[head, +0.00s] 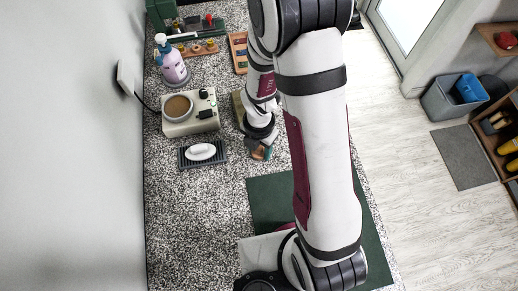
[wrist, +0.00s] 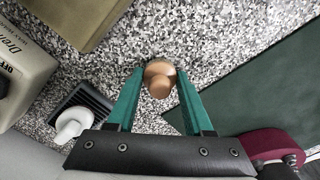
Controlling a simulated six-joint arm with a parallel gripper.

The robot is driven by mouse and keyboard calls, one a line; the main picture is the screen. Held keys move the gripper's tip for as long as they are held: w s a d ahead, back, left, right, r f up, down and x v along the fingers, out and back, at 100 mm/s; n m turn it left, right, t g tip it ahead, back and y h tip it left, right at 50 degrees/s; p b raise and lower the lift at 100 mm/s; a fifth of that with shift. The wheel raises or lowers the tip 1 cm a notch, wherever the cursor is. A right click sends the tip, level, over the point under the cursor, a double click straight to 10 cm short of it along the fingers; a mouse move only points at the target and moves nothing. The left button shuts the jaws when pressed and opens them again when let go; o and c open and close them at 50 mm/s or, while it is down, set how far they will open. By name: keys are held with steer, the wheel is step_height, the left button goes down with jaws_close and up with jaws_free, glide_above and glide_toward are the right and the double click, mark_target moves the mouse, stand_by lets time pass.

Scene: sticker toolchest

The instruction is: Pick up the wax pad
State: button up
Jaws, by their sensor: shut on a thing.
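The wax pad (wrist: 159,88), a small tan-copper round piece with a knob, sits between the two teal fingers of my gripper (wrist: 160,72) in the wrist view. The fingers are shut on its sides. In the head view my gripper (head: 264,152) is low over the speckled counter, right of the black tray, and my arm hides part of it. I cannot tell whether the pad touches the counter.
A white iron-like piece (head: 201,151) rests on a ridged black tray (head: 183,161). A cream heater box (head: 206,122) with a brown-filled pot (head: 178,106) stands behind. A pump bottle (head: 172,68) is farther back. A dark green mat (head: 266,196) lies nearer.

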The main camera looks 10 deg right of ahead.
jaws_close()
steer(key=shift+r, duration=0.15)
step_height(320, 180, up, 4)
steer(key=s+d+r, duration=0.4)
steer(key=d+r, duration=0.2)
steer(key=d, duration=0.4)
steer(key=shift+s+d+r, duration=0.35)
steer(key=shift+o, duration=1.8)
jaws_free()
steer(key=c, duration=0.6)
